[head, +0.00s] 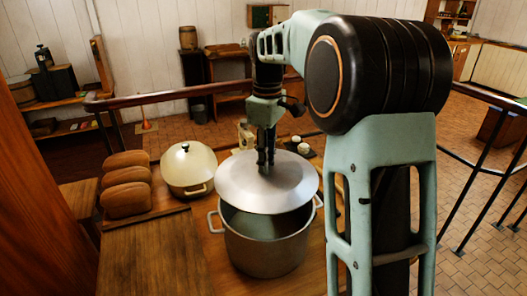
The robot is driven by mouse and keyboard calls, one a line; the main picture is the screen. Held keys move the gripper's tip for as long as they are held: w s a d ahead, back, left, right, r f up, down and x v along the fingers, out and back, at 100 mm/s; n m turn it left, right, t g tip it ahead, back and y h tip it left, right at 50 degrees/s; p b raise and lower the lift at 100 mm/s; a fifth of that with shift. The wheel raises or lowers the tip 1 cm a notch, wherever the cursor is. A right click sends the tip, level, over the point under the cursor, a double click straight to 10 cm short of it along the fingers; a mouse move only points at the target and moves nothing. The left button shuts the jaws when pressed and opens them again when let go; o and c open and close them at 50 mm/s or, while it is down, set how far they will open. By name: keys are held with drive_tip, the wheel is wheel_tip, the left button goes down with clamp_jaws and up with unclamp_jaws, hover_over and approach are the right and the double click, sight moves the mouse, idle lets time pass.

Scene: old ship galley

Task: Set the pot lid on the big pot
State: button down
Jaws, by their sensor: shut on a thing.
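The pot lid (240,190) is a wide grey metal disc. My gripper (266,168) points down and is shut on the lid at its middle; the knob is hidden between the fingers. The big pot (265,256) is a grey metal pot with side handles, standing upright on the wooden table. The lid is above the pot's back part, and the front of the opening shows below the lid's near edge. The lid looks roughly level and apart from the pot's front rim. I cannot tell whether it touches the back rim.
A cream lidded pot (188,166) stands left of the big pot. Several brown loaves (126,198) lie at the table's left, behind a wooden board (155,255). Small white round things (303,148) sit behind the lid. A railing (180,94) runs behind the table.

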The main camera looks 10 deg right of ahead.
drive_tip(key=shift+s+f+b, duration=0.15)
drive_tip(key=shift+f+b, duration=0.7)
wheel_tip(320, 180, down, 3)
drive_tip(key=b, duration=0.3)
drive_tip(key=shift+f, duration=0.15)
wheel_tip(320, 180, down, 2)
drive_tip(key=shift+f+b, duration=0.25)
drive_tip(key=shift+b, duration=0.45)
drive_tip(key=shift+r, duration=0.1)
drive_tip(key=shift+f, duration=0.6)
drive_tip(key=c, duration=1.6)
unclamp_jaws()
drive_tip(key=shift+p, duration=0.3)
